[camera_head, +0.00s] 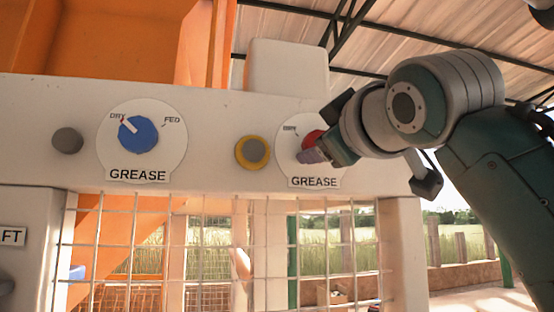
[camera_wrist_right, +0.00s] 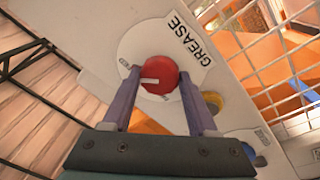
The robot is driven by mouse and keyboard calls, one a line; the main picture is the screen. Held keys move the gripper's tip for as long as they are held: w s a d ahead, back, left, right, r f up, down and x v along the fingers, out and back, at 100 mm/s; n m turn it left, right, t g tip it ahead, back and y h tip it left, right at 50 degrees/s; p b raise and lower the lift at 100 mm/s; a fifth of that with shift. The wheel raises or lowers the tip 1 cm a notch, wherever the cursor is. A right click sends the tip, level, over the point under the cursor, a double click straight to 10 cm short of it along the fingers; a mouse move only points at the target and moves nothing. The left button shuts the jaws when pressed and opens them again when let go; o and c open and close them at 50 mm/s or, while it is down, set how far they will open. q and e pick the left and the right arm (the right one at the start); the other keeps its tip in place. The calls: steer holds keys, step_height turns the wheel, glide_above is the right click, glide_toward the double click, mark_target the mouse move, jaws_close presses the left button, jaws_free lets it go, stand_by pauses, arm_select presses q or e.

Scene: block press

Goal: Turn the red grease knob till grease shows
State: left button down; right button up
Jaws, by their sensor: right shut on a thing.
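The red grease knob (camera_head: 312,137) sits on a round white dial plate (camera_head: 287,124) marked GREASE, on the right of the panel. My right gripper (camera_head: 315,155) partly hides the knob and the dial in the head view. In the right wrist view the two purple fingers of my right gripper (camera_wrist_right: 159,76) are closed around the red knob (camera_wrist_right: 166,72), one on each side. A white pointer mark on the knob faces the left finger there. I see no grease around the knob. My left gripper is not in view.
A blue knob (camera_head: 138,134) on another GREASE dial is at the left, its pointer at DRY. A yellow-ringed grey button (camera_head: 252,152) and a grey round button (camera_head: 67,140) sit on the same panel. A wire mesh guard (camera_head: 215,245) hangs below the panel.

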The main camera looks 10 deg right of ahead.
steer(key=shift+d, duration=0.1)
stand_by(0.3)
steer(key=o, duration=1.4)
steer(key=shift+c, duration=0.2)
steer(key=s+f, duration=0.1)
steer(key=s, duration=0.9)
steer(key=shift+f, duration=0.1)
